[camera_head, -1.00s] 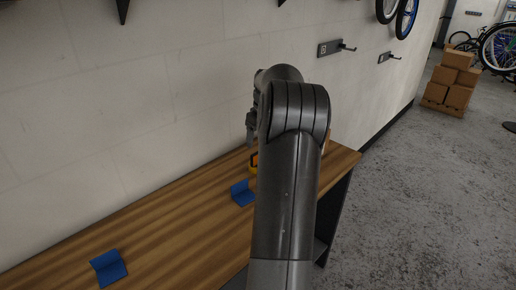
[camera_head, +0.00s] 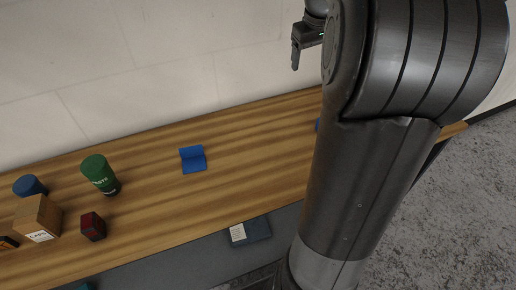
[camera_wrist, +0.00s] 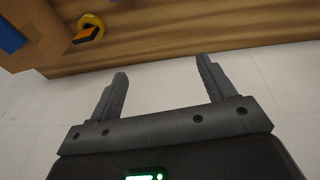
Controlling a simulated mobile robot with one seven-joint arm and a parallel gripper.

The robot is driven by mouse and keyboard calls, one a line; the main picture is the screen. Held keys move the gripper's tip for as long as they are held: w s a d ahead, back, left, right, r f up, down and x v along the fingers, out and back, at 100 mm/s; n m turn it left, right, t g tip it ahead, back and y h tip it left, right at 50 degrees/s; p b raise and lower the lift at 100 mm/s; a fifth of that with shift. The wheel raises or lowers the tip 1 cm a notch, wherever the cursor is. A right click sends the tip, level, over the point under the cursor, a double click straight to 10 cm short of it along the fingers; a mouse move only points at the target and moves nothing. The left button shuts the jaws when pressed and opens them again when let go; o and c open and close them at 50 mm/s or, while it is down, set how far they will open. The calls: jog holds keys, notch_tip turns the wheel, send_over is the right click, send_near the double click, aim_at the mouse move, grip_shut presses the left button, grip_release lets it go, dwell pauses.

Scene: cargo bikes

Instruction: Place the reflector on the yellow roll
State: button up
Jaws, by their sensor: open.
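A yellow roll (camera_wrist: 97,20) stands on the wooden bench near the upper left of the wrist view, with a small orange and black piece (camera_wrist: 86,36) at its lower side. I cannot tell whether that piece lies on the roll or beside it. A small red and black block (camera_head: 93,226), which may be the reflector, sits on the bench at the left of the head view. My gripper (camera_wrist: 160,85) is open and empty, in the air off the bench edge beside the wall. It also shows at the top of the head view (camera_head: 304,50), far from the red block.
A green cup (camera_head: 99,174), a cardboard box (camera_head: 38,217) and a blue round item (camera_head: 30,186) stand near the red block. A blue angled piece (camera_head: 193,159) lies mid-bench with clear wood around it. My arm hides the bench's right part.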

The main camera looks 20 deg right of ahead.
jog(key=s+a+r+t, duration=0.1)
jog(key=s+a, duration=0.4)
jog(key=a, duration=0.3)
jog(key=s+a+t, duration=0.1)
jog(key=s+a, duration=0.4)
jog(key=a, duration=0.3)
jog(key=s+a+f, duration=0.2)
jog(key=s+a, duration=0.2)
jog(key=s, duration=0.1)
jog(key=s+a+f+t+y, duration=0.1)
jog(key=s+a+f, duration=0.2)
jog(key=s, duration=0.3)
jog(key=shift+s+a+f, duration=0.25)
jog(key=shift+a, duration=0.4)
